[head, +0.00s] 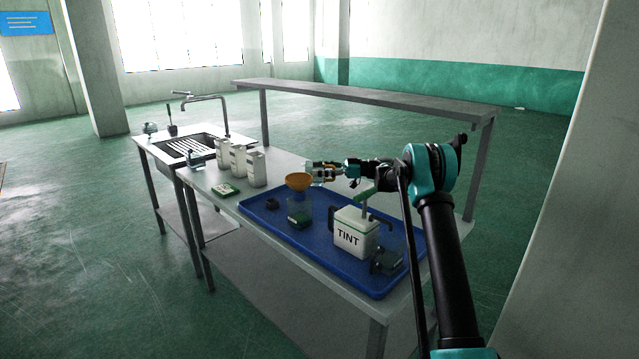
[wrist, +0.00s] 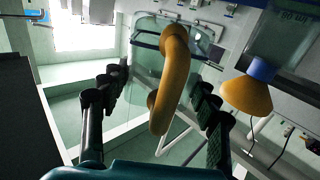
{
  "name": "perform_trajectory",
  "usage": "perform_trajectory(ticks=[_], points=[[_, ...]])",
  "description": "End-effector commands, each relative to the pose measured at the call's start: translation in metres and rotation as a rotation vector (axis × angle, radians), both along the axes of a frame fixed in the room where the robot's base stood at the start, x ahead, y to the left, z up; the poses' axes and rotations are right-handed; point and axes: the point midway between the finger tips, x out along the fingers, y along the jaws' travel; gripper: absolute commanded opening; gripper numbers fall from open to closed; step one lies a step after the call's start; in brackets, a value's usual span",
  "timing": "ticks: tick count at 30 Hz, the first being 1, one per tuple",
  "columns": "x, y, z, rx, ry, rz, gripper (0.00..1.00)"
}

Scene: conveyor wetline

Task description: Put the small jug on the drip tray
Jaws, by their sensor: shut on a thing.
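My gripper (head: 340,171) is shut on the small jug (head: 318,173), a clear vessel held above the blue tray. In the wrist view the jug's yellow-orange curved handle (wrist: 174,80) shows between the two finger pads of my gripper (wrist: 158,112), with its clear body behind. How the pads touch the handle is hard to see. A dark tray with pale slats (head: 187,146), which looks like the drip tray, is set in the sink unit at the far left end of the table.
An orange funnel (head: 299,181) stands over a clear container close beside the jug. The blue tray (head: 262,221) also holds a white TINT can (head: 356,236) and dark small items. Several white cartons (head: 239,161) stand towards the sink. A tap (head: 210,99) arches there; a shelf (head: 365,94) runs behind.

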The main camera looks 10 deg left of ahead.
Motion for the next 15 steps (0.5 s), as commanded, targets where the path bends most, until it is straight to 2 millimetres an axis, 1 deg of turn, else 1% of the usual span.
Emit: perform_trajectory(ticks=[1, 5, 8, 12, 15], points=[[0.000, 0.000, -0.005, 0.000, 0.000, 0.000, 0.26], [0.000, 0.000, -0.011, 0.000, 0.000, 0.000, 0.26], [0.000, 0.000, -0.020, 0.000, 0.000, 0.000, 0.26], [0.000, 0.000, -0.041, 0.000, 0.000, 0.000, 0.26], [0.000, 0.000, -0.051, 0.000, 0.000, 0.000, 0.26]])
